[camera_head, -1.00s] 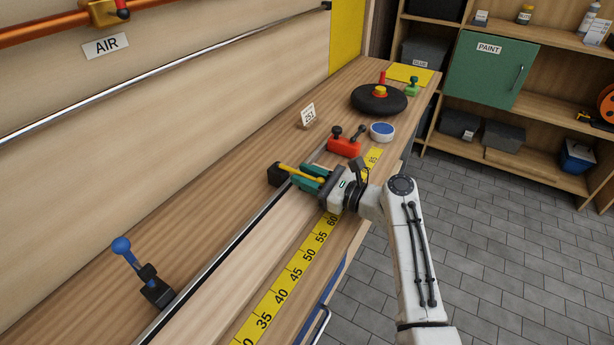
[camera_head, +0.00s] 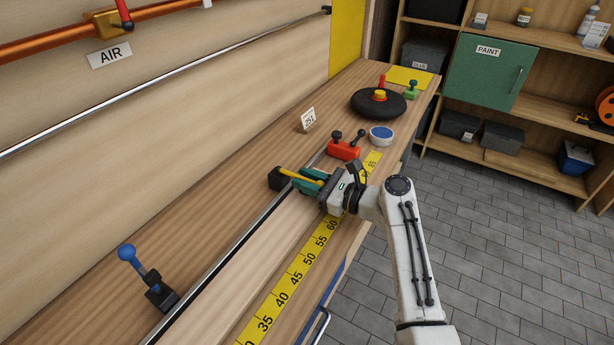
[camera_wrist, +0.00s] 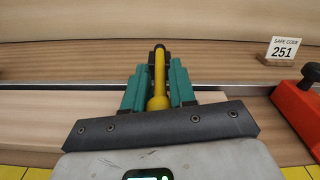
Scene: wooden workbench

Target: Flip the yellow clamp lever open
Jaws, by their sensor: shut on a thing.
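The yellow clamp lever (camera_head: 302,174) has a black block-like base (camera_head: 276,178) at its far end, by the metal rail. In the wrist view the yellow lever (camera_wrist: 159,82) points away from me between the two green fingers. My gripper (camera_head: 312,181) is shut on the lever, with a green finger on each side of it. The lever lies low, nearly level with the bench.
A red stop block (camera_head: 345,150) with black knobs stands just beyond my gripper. A blue-handled clamp (camera_head: 138,268) stands at the left end. A "251" card (camera_head: 308,118), a blue-topped round tin (camera_head: 382,133) and a black disc (camera_head: 372,103) lie farther back. A yellow ruler (camera_head: 293,284) runs along the bench.

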